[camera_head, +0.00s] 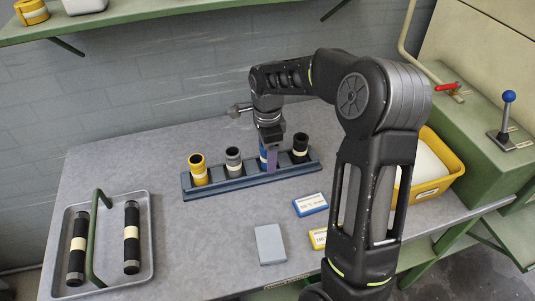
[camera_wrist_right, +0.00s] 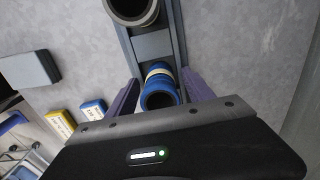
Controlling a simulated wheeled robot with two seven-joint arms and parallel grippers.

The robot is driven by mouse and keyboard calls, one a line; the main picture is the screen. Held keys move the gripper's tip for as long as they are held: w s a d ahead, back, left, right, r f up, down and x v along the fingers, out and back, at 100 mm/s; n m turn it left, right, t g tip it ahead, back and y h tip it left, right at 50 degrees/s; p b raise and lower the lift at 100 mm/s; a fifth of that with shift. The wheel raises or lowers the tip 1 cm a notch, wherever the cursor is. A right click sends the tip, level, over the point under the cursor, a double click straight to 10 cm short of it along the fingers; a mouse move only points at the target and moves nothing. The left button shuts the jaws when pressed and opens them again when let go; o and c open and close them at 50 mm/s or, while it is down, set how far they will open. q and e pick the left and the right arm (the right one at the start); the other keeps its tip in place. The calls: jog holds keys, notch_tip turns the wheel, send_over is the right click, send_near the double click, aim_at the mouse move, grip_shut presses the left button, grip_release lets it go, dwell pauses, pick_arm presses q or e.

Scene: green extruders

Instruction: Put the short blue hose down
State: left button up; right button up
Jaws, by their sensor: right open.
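The short blue hose (camera_wrist_right: 158,90) stands upright in the long blue-grey rack (camera_head: 247,178), between a grey hose (camera_head: 233,160) and a black hose (camera_head: 300,148). In the head view it is mostly hidden behind my right gripper (camera_head: 269,158). In the right wrist view my right gripper (camera_wrist_right: 155,92) is open, with one purple finger on each side of the blue hose. Gaps show between the fingers and the hose. A yellow hose (camera_head: 198,169) stands at the rack's left end. My left gripper is not in view.
A tray (camera_head: 148,276) with a green handle holds two long black hoses at the left. A grey block (camera_head: 270,244), a blue-and-white box (camera_head: 310,204) and a yellow box (camera_head: 318,237) lie before the rack. A yellow bin (camera_head: 436,187) stands at the right.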

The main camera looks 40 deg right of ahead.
notch_tip(320, 180, up, 12)
jog(key=shift+r+b, duration=0.15)
jog(key=shift+b, duration=0.2)
dwell(1.0)
